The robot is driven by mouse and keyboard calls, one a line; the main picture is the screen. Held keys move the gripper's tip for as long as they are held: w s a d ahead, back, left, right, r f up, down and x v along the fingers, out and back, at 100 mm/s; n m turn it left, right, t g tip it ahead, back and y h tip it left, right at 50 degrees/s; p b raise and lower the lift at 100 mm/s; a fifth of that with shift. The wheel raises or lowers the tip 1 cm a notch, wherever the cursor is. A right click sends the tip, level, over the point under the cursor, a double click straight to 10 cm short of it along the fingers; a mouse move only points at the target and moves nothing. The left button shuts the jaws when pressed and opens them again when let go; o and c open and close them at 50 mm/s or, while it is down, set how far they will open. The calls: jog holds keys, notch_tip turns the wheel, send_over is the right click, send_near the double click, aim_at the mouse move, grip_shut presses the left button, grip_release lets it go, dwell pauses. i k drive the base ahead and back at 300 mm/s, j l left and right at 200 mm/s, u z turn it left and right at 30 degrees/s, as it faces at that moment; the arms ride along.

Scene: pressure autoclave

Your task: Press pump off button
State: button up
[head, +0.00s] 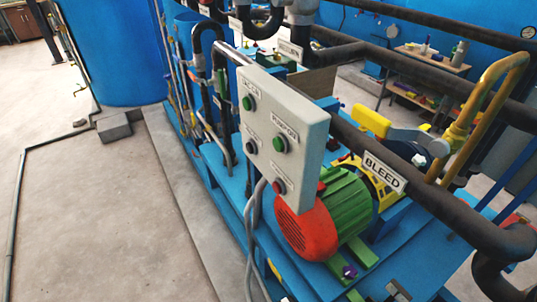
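A light grey control box (283,128) stands on the blue skid in the middle of the head view, its button face turned toward me. A green button (279,145) sits under a label that reads "PUMP ON". A red button (279,187) sits below it near the box's lower edge, with a small label too blurred to read. The face's left side has another green button (248,103) at the top and a dark button (250,146) lower down, both with labels hard to read. My gripper is not in view.
A red and green motor (325,215) stands just right of and below the box. Grey cables (252,235) hang below it. Dark pipes, a "BLEED" label (384,173) and a yellow bent handle (485,110) are at right. Concrete floor (90,220) is open at left.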

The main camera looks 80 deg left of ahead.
aim_at(276, 187)
jog(key=k+u, duration=0.15)
jog(key=u, duration=0.3)
jog(key=k+u, duration=0.15)
jog(key=u, duration=1.15)
